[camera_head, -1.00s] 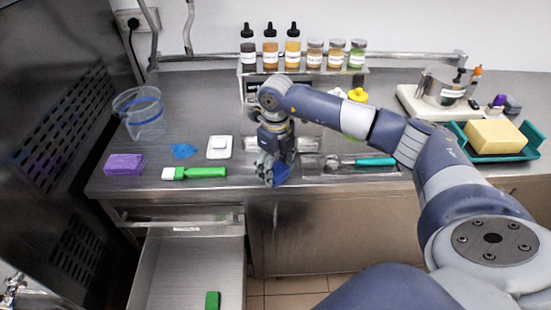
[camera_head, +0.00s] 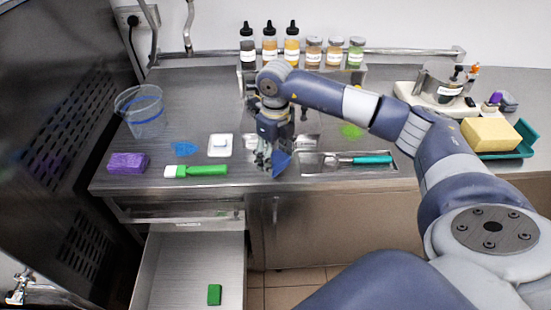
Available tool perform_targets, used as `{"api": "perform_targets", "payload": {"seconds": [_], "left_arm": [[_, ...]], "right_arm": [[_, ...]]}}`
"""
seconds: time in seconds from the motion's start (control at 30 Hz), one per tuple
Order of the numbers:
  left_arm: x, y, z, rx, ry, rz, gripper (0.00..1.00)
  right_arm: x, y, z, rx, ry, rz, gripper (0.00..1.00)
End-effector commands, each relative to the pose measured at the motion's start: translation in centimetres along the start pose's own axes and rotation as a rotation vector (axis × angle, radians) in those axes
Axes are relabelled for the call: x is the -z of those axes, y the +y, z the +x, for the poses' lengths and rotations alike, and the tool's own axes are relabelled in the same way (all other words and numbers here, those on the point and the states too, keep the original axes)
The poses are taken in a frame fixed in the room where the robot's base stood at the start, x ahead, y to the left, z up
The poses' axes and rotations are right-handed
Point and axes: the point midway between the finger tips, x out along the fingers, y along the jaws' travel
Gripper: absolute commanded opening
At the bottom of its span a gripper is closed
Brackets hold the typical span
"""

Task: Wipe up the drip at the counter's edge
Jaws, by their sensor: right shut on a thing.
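My right gripper (camera_head: 267,162) points down over the front part of the steel counter (camera_head: 180,105), near its front edge. It is shut on a blue cloth (camera_head: 281,164), which hangs by the fingers. The gripper hides the counter right behind it, and I cannot tell whether the cloth touches the counter. A blue splotch (camera_head: 185,149) lies on the counter at left, and a green splotch (camera_head: 351,131) lies further back at right. I cannot make out a separate drip at the edge. My left gripper is not in view.
A green-handled brush (camera_head: 205,170), white dish (camera_head: 221,146), purple sponge (camera_head: 128,162) and clear jug (camera_head: 142,112) stand at left. A recessed tray with a teal-handled tool (camera_head: 370,159) lies right of the gripper. An open drawer (camera_head: 203,265) sticks out below, holding a green block (camera_head: 214,294).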

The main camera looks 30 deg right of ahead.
Motion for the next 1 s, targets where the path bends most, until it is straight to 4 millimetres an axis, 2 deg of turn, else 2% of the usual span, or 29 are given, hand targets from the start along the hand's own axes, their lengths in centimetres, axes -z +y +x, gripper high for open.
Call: {"api": "perform_targets", "payload": {"seconds": [0.03, 0.1, 0.47, 0.8, 1.0], "left_arm": [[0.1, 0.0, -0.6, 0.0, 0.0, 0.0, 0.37], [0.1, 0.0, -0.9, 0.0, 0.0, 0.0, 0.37], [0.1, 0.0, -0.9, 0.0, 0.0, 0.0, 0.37], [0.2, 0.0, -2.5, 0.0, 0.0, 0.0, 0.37], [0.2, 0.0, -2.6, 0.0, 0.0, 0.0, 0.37]], "right_arm": [[0.0, 0.0, -0.9, 0.0, -0.001, 0.0, 0.43], [0.0, 0.0, -1.4, 0.0, -0.001, 0.0, 0.43], [0.0, 0.0, -1.6, 0.0, -0.001, 0.001, 0.43], [-0.1, 0.0, -4.3, 0.0, -0.002, 0.001, 0.43], [0.0, 0.0, -4.6, -0.001, -0.001, 0.001, 0.43]]}}
